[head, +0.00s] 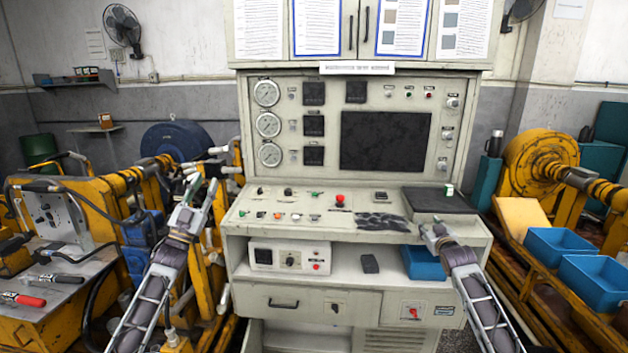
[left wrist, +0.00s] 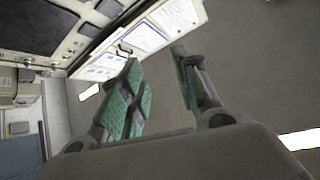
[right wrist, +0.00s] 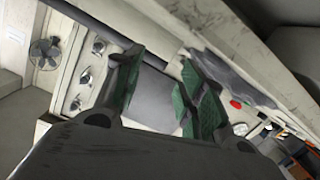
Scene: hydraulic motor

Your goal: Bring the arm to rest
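My left gripper (head: 201,188) is raised in front of the yellow machinery, left of the control console (head: 236,222). In the left wrist view its two green-padded fingers (left wrist: 157,92) stand apart with nothing between them. My right gripper (head: 434,230) is at the right front of the console, near the edge of its desk. In the right wrist view its green-padded fingers (right wrist: 154,95) are also apart, with no object visibly held. Both arms reach up from the bottom of the head view.
The console desk carries a red button (head: 340,199), small knobs and a dark pad (head: 437,201). A blue bin (head: 423,263) and a white control box (head: 290,256) sit on the shelf below. Yellow machinery flanks both sides, with blue bins (head: 558,243) at right.

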